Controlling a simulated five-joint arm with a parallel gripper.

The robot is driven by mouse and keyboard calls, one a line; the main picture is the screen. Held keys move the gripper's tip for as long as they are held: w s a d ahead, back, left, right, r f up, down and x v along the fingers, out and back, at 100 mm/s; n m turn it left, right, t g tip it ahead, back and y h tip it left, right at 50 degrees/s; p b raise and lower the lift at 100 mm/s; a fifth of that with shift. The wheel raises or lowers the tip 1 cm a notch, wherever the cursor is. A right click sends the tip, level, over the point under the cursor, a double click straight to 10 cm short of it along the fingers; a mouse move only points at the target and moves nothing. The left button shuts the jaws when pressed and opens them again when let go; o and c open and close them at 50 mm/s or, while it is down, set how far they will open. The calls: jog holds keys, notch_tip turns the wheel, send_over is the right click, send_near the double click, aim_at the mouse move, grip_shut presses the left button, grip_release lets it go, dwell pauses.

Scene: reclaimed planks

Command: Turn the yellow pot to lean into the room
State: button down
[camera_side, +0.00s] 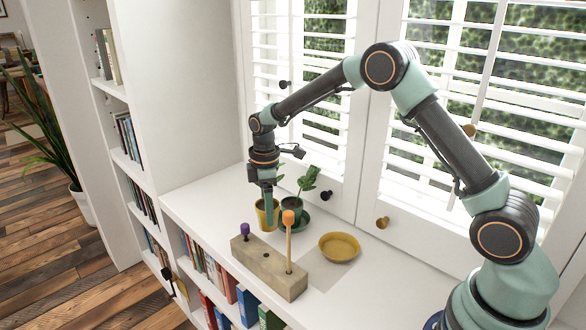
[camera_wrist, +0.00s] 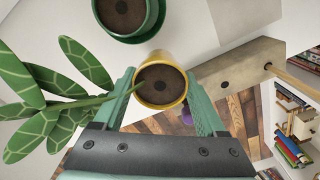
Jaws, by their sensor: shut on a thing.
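The yellow pot (camera_side: 261,219) is between the fingers of my gripper (camera_side: 268,200), which is shut on it. In the wrist view the pot (camera_wrist: 161,57) shows its yellow rim and dark soil between the two green fingers (camera_wrist: 160,82). The yellow saucer (camera_side: 340,246) is empty, right of the pot. I cannot tell whether the pot touches the sill.
A green pot (camera_side: 291,208) on a green saucer (camera_side: 303,223) stands close behind the yellow pot, toward the window. A wooden block (camera_side: 268,267) with a purple knob (camera_side: 244,230) and an orange-topped stick (camera_side: 288,235) lies in front. Bare white sill extends left.

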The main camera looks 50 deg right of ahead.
jog(key=shift+r, duration=1.3)
jog(key=shift+d, duration=0.1)
jog(key=shift+s+d+n, duration=0.25)
jog(key=shift+n, duration=0.05)
jog(key=s+d+f+n, duration=0.1)
jog(key=s+d+n, duration=0.1)
jog(key=s+n, duration=0.2)
jog(key=s+d+f+n, duration=0.1)
jog(key=s+d+n, duration=0.2)
jog(key=s, duration=0.3)
jog(key=s+d+n, duration=0.3)
jog(key=s+n, duration=0.2)
jog(key=shift+f+n, duration=0.4)
jog(key=shift+s+f, duration=0.1)
jog(key=shift+f, duration=1.45)
